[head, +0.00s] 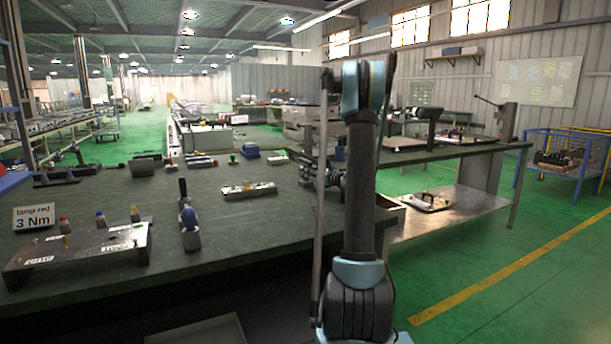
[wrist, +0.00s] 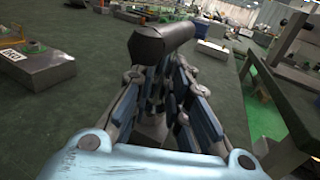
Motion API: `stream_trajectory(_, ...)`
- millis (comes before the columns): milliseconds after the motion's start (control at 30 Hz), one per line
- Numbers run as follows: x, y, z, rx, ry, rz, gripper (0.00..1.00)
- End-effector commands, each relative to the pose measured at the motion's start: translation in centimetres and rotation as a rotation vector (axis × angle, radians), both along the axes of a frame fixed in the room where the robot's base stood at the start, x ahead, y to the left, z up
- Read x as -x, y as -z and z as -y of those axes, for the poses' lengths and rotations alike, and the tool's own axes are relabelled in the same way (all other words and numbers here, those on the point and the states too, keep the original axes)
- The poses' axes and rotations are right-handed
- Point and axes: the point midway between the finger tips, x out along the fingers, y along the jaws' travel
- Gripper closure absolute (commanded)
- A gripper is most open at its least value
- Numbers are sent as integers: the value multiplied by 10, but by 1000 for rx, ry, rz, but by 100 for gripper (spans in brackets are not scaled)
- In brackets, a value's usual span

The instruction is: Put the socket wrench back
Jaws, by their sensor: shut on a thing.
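My gripper (wrist: 160,85) is shut on a dark, thick, rounded bar, seemingly the socket wrench (wrist: 162,42). The bar lies across the far ends of the fingers, tilted up to the right in the wrist view. The rest of the tool is hidden by the fingers. In the head view my gripper (head: 336,180) is over the right part of the green bench top, partly behind my arm. The held tool cannot be made out there. Whether the tool touches anything is not clear.
The bench (head: 245,222) bears a metal stand (head: 85,250) with coloured pieces, a "lamp red 3 Nm" sign (head: 34,217), an upright dark-and-blue tool (head: 189,220) and a metal block (head: 249,190). A block with a label (wrist: 38,68) shows left in the wrist view. Bare bench lies between them.

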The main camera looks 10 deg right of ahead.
Motion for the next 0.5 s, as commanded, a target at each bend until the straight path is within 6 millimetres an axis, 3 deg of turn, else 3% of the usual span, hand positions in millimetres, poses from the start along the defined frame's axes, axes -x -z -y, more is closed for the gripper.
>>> stream_trajectory(33,0,0,0,0,0,0,77)
stream_trajectory(100,0,0,0,0,0,0,64)
stream_trajectory(500,2,-1,2,0,0,0,64)
